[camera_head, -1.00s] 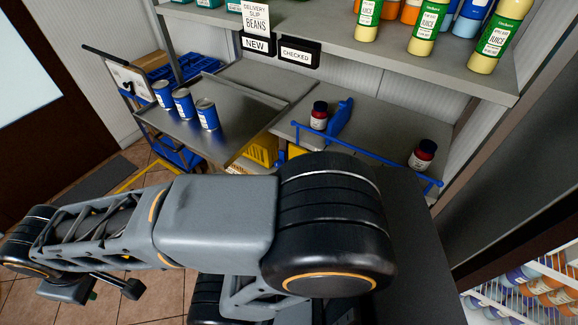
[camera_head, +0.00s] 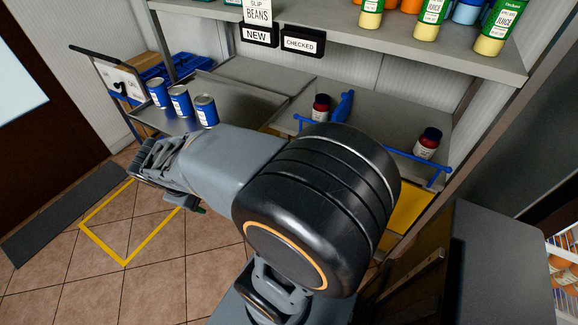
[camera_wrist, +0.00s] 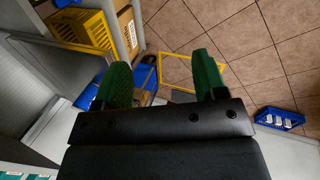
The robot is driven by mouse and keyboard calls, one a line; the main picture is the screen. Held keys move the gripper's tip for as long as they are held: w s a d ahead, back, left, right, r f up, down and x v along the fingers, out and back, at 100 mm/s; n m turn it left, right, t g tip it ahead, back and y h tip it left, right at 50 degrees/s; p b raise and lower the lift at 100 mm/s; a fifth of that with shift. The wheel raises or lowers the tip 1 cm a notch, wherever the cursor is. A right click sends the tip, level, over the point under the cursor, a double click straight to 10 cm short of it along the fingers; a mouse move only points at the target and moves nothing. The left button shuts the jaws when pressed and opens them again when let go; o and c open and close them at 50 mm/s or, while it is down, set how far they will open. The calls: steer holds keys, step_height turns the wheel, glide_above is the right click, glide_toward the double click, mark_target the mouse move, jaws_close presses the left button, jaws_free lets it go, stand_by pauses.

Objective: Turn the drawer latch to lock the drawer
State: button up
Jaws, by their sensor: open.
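A dark cabinet (camera_head: 505,262) stands at the lower right of the head view. A bar like a handle (camera_head: 427,268) shows on its brown side. I cannot make out a drawer latch in either view. My gripper (camera_wrist: 162,80) shows in the wrist view as two green fingers spread apart, with nothing between them. It points down towards the tiled floor. In the head view my arm hides much of the middle, and the fingers are mostly hidden.
Three blue cans (camera_head: 180,101) stand on a metal tray (camera_head: 232,103). Red-labelled jars (camera_head: 427,143) stand on the lower shelf beside blue rails. A yellow crate (camera_wrist: 83,30) is at the wrist view's upper left, a blue crate (camera_wrist: 280,119) at right. Tiled floor (camera_head: 75,285) is open at left.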

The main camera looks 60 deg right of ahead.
steer(key=w+d+f+n+g+h+b, duration=0.1)
steer(key=d+f+n+g+h+b, duration=0.3)
steer(key=d+f, duration=0.6)
steer(key=w+d+f+n+g+h+b, duration=0.1)
steer(key=d+f+n+h+b, duration=0.4)
steer(key=d+f, duration=0.5)
steer(key=w+d+f+n+t+h+b, duration=0.3)
steer(key=d+f+n+t+h+b, duration=0.2)
steer(key=d+f+n, duration=0.5)
steer(key=shift+d+f+m+b, duration=0.15)
steer(key=shift+d+f+m, duration=0.25)
steer(key=shift+d, duration=1.65)
steer(key=shift+d+f+m+b, duration=0.15)
steer(key=shift+d+m, duration=0.3)
steer(key=shift+d, duration=1.65)
steer(key=shift+d+f+m+b, duration=0.15)
steer(key=shift+d+f+m, duration=0.25)
steer(key=shift+d, duration=1.65)
steer(key=shift+r, duration=0.1)
steer(key=shift+c, duration=0.5)
steer(key=c, duration=0.8)
